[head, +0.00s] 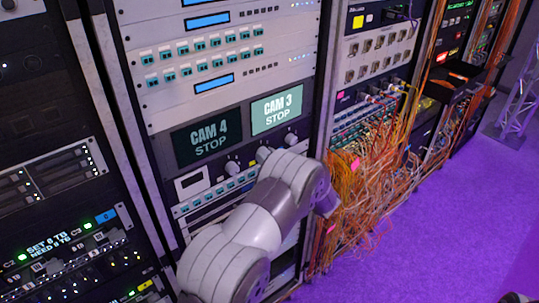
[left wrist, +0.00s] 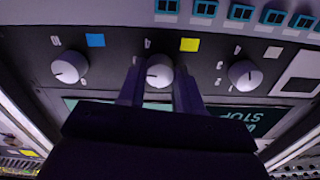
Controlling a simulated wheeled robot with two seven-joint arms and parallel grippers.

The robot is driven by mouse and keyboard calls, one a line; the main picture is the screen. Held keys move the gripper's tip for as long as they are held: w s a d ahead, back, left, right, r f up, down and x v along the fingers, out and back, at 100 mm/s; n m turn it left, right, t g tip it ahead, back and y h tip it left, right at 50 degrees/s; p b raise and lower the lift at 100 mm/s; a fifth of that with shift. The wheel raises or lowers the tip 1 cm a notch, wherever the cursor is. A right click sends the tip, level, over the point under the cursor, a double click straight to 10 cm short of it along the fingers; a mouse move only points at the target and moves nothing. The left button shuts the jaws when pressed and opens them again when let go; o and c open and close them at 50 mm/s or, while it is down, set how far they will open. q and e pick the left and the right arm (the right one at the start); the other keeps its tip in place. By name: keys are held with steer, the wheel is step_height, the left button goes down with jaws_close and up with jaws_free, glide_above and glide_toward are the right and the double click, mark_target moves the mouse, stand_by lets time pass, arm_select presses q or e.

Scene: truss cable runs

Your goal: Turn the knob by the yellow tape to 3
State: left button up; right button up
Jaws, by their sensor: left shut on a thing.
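The knob by the yellow tape (left wrist: 159,71) is the middle one of three pale round knobs in the left wrist view, which sees the panel upside down. The yellow tape (left wrist: 189,44) is a small square beside it. My left gripper (left wrist: 159,77) has one finger on each side of this knob and is shut on it. A 4 shows near the knob; its other marks are hidden by the fingers, and I cannot read its pointer surely.
A knob by blue tape (left wrist: 70,67) and a knob by white tape (left wrist: 244,75) flank the held one. Screens reading CAM 4 STOP (head: 206,136) and CAM 3 STOP (head: 277,110) sit above the knobs. Loose orange cables (head: 365,185) hang to the right.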

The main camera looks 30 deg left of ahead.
arm_select(q)
steer(key=shift+m, duration=0.3)
steer(key=o, duration=1)
steer(key=shift+o, duration=0.2)
steer(key=shift+d, duration=0.1)
steer(key=b+v, duration=0.3)
steer(key=v, duration=0.9)
steer(key=shift+s+d, duration=0.2)
steer(key=shift+d, duration=0.05)
